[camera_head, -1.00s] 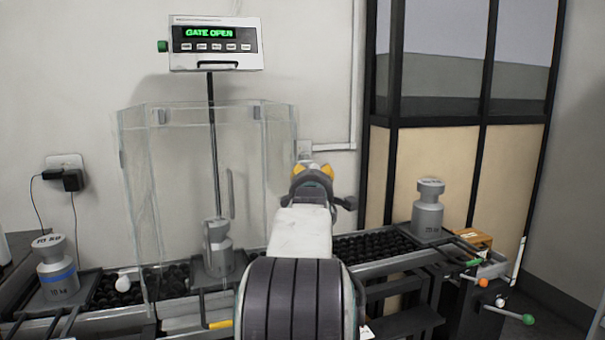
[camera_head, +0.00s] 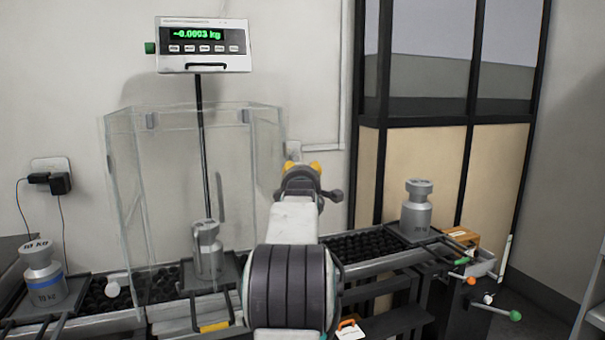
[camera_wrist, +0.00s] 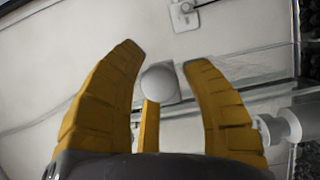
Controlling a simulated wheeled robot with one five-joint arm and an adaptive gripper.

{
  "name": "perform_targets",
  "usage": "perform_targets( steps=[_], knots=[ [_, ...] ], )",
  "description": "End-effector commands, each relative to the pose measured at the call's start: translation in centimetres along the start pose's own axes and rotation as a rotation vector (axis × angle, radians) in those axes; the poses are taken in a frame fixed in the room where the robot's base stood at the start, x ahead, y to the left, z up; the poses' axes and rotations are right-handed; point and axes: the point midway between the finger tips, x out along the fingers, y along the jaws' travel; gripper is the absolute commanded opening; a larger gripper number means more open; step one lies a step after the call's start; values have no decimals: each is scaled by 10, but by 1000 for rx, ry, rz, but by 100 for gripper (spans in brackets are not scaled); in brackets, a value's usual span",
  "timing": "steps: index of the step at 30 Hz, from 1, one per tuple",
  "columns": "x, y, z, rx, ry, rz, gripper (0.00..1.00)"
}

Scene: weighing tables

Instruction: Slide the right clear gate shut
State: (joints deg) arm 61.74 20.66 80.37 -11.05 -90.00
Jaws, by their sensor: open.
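The clear draft shield stands around the middle weight (camera_head: 208,250) in the head view. Its right clear gate (camera_head: 267,145) is the panel on the right side, partly hidden low down by my arm. The display (camera_head: 197,36) above reads about -0.0003 kg, in green. My gripper (camera_head: 303,168) is just right of this gate in the picture. In the wrist view my yellow fingers (camera_wrist: 162,58) are spread, with a white round knob (camera_wrist: 159,84) showing between them. I cannot tell whether they touch it. A clear panel edge crosses behind.
A blue-banded weight (camera_head: 42,278) stands at the left and another weight (camera_head: 418,208) at the right. A white knob (camera_head: 113,288) sits by the shield's left side. Coloured-knob levers (camera_head: 515,315) stick out at the right front.

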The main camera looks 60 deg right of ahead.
Motion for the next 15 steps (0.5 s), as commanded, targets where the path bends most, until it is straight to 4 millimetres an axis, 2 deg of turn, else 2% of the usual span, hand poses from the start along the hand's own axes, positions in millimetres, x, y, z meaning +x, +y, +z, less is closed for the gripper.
perform_targets(
  steps=[2, 15],
  knots=[
    [0, 0, 0, 0, 0, 0, 45],
    [0, 0, 0, 0, 0, 0, 6]
  ],
)
